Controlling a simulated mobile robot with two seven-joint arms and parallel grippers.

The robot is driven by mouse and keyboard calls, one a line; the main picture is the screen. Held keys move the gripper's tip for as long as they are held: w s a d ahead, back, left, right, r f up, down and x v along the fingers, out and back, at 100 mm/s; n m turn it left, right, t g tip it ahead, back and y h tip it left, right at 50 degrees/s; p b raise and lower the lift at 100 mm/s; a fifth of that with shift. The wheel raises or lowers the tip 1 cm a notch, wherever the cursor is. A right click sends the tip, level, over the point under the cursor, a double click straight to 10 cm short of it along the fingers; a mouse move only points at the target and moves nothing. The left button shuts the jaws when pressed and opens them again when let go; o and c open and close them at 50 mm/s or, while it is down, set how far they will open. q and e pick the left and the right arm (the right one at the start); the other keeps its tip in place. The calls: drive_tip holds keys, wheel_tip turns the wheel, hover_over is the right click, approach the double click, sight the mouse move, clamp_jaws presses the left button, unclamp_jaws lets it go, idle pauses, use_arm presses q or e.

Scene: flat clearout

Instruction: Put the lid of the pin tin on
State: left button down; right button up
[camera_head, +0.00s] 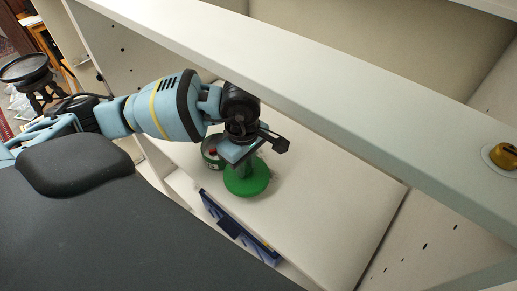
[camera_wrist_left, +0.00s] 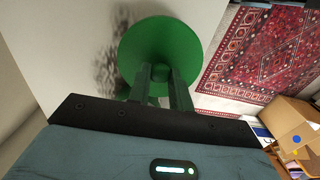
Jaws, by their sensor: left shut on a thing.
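The pin tin (camera_head: 211,160) is a small round dark green tin with a pale label, standing on the white shelf board, partly hidden by my left gripper. A bit of red shows at its top. The left wrist view shows the lid (camera_wrist_left: 158,45) beyond the two fingers (camera_wrist_left: 162,82). I cannot tell its height above the board. My right gripper is not in view.
A blue box (camera_head: 236,228) lies along the board's near edge. A white beam (camera_head: 330,85) of the shelf unit crosses above my arm. The board (camera_head: 330,200) is clear to the right. A patterned red rug (camera_wrist_left: 265,50) and a cardboard box (camera_wrist_left: 296,122) show in the wrist view.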

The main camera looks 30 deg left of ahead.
use_arm(q)
drive_tip(key=s, duration=0.9)
drive_tip(key=shift+a+r+b, duration=0.3)
drive_tip(key=shift+r+b, duration=0.1)
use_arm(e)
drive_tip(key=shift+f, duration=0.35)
use_arm(q)
drive_tip(key=shift+w, duration=0.1)
